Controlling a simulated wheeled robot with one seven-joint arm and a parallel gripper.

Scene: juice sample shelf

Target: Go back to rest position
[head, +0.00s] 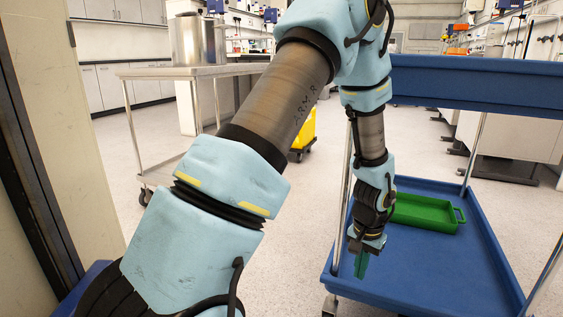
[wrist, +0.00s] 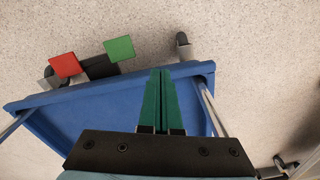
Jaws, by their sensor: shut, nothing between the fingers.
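My gripper (head: 361,263) has green fingers and points down over the lower blue shelf of a cart, near its left edge. In the wrist view my gripper (wrist: 161,75) shows its two green fingers side by side and closed, with nothing between them. My pale blue arm crosses the middle of the head view and bends down to the gripper. The fingertips appear apart from the shelf, though the exact gap is hard to tell.
The blue cart's lower shelf (head: 430,285) holds a green tray (head: 425,213). Its upper blue shelf (head: 480,85) overhangs at right. A metal table (head: 190,72) with a steel container (head: 192,40) stands behind. A yellow object (head: 305,130) stands on the floor. Open floor lies left of the cart.

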